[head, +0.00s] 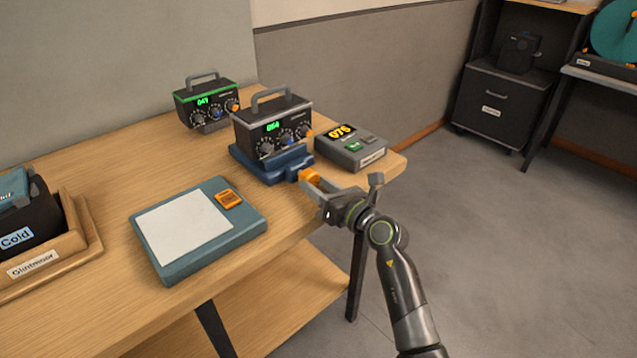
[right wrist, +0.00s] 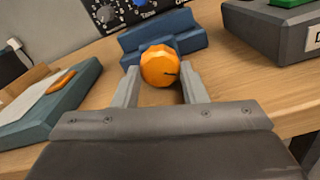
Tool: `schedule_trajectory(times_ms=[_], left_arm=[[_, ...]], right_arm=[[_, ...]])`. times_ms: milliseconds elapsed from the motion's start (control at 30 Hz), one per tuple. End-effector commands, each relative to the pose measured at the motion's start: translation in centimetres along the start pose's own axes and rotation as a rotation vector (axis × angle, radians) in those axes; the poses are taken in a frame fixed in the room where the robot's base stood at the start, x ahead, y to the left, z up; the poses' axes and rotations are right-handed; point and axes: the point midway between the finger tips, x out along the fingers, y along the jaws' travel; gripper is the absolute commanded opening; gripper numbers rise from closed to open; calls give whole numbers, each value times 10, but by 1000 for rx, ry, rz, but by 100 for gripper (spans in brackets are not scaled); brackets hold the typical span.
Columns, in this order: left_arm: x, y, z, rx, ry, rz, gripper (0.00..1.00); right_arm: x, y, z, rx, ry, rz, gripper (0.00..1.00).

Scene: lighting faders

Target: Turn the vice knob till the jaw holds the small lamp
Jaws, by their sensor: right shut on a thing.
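The blue vice (head: 255,168) stands near the right end of the wooden table. A dark box with a grey handle, dials and a green display (head: 272,127) sits upright in it; nothing else there looks like a lamp. Whether the jaw touches the box cannot be told. The orange vice knob (head: 309,176) sticks out at the vice's front right. My right gripper (head: 312,181) is shut on this knob, its two fingers on either side. In the right wrist view the faceted knob (right wrist: 160,66) shows between the fingertips, with the blue vice (right wrist: 185,35) behind. My left gripper is not in view.
A similar dialled box (head: 206,103) is behind left. A teal pad with a white top (head: 193,228) lies in front left. A wooden tray (head: 60,250) is far left.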

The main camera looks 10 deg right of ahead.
Motion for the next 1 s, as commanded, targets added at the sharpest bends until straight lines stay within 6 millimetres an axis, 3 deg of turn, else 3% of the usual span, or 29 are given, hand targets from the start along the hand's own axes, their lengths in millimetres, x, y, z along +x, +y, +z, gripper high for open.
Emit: schedule_trajectory(times_ms=[133, 167, 300, 667, 833, 1000], left_arm=[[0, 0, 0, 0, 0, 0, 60], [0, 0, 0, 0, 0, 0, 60], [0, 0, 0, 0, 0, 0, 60], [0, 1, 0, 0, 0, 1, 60], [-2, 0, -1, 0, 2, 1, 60], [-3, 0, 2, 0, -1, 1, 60]], right_arm=[[0, 0, 0, -1, 0, 0, 16], [0, 0, 0, -1, 0, 0, 42], [0, 0, 0, -1, 0, 0, 60], [-6, 0, -1, -2, 1, -1, 60], [-31, 0, 0, -3, 0, -2, 60], [-70, -1, -1, -5, 2, -4, 60]])
